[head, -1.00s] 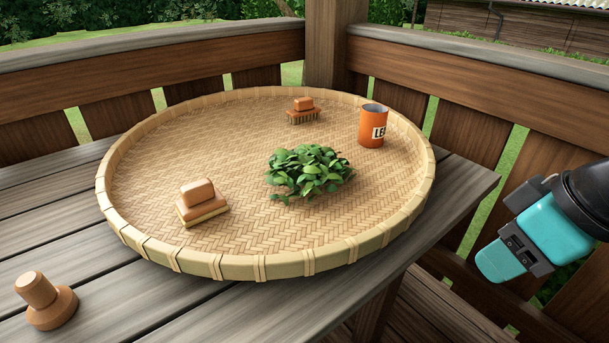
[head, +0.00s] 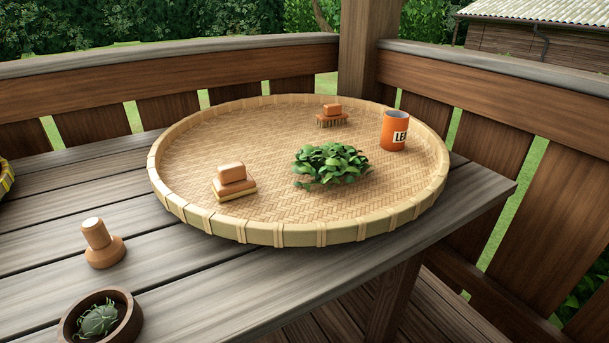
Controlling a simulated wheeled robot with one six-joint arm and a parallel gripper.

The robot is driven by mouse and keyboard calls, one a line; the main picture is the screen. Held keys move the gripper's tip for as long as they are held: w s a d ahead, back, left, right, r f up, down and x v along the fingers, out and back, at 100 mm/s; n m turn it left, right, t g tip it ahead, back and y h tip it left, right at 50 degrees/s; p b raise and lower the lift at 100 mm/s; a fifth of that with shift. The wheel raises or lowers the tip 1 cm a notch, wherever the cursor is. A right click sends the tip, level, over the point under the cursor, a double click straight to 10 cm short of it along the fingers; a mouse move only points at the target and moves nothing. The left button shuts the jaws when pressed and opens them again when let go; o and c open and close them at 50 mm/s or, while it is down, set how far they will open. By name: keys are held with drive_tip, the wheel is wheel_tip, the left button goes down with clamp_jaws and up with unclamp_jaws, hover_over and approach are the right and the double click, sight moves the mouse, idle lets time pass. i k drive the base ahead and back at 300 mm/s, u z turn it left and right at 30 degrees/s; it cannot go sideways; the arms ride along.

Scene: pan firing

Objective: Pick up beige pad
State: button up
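The beige pad (head: 234,190) is a block with a wooden handle on top and a yellowish layer underneath. It lies on the left front part of the round woven tray (head: 285,235). Nothing touches the pad. My gripper is not in the head view now, so its state is hidden.
On the tray are a leaf pile (head: 331,164), an orange cup (head: 394,131) and a bristle brush (head: 331,116). A wooden stamp-shaped tool (head: 102,244) and a bowl with greens (head: 70,321) stand on the slatted table (head: 200,275). Wooden railings (head: 170,70) close off the back and right.

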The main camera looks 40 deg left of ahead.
sight(233, 181)
drive_tip(key=z, duration=0.2)
drive_tip(key=i, duration=0.85)
drive_tip(key=u, duration=2.6)
